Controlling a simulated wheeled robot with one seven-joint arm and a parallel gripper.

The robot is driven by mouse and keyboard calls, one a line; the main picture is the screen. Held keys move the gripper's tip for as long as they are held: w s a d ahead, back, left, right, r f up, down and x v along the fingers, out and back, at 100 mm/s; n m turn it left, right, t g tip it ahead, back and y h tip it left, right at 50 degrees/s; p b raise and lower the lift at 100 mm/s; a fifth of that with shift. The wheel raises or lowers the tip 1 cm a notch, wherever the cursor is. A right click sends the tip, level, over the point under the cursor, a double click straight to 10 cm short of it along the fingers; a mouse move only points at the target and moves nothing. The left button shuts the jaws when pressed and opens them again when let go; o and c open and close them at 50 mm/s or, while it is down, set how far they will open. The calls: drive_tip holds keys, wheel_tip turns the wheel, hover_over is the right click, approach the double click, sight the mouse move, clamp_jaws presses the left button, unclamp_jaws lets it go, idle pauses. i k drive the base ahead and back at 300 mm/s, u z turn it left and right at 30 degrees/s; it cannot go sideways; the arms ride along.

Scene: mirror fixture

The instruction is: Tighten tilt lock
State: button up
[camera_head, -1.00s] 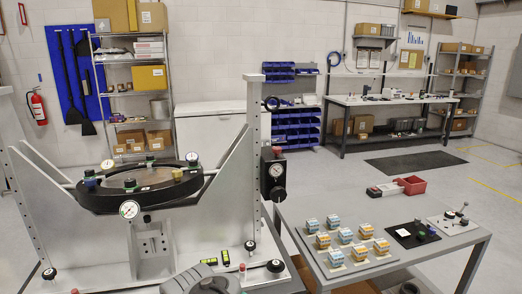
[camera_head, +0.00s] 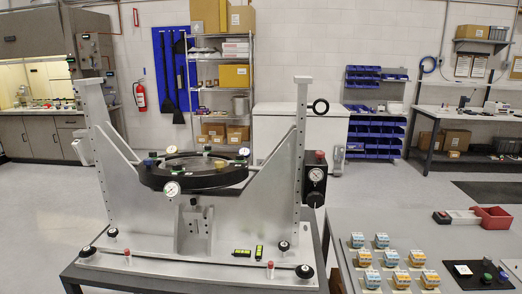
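The mirror fixture (camera_head: 150,257) stands on a table in front of me, with two pale uprights and slanted side plates. A black ring (camera_head: 195,182) lies between the plates, with several small coloured knobs and dial gauges (camera_head: 172,188) around it. A black box (camera_head: 315,190) with a dial and red top sits on the right upright. Black round knobs show on the base, at its front left (camera_head: 87,251), front right (camera_head: 304,271) and back right (camera_head: 283,246). None is labelled legibly, so I cannot tell which is the tilt lock. My gripper is not in view.
A side table (camera_head: 350,223) at right holds several small blue and orange blocks, a red bin (camera_head: 493,218) and a black plate (camera_head: 465,283). The floor at left is clear.

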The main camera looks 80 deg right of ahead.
sight(319, 154)
drive_tip(key=u, duration=0.05)
drive_tip(key=k, duration=1)
drive_tip(key=z, duration=1.25)
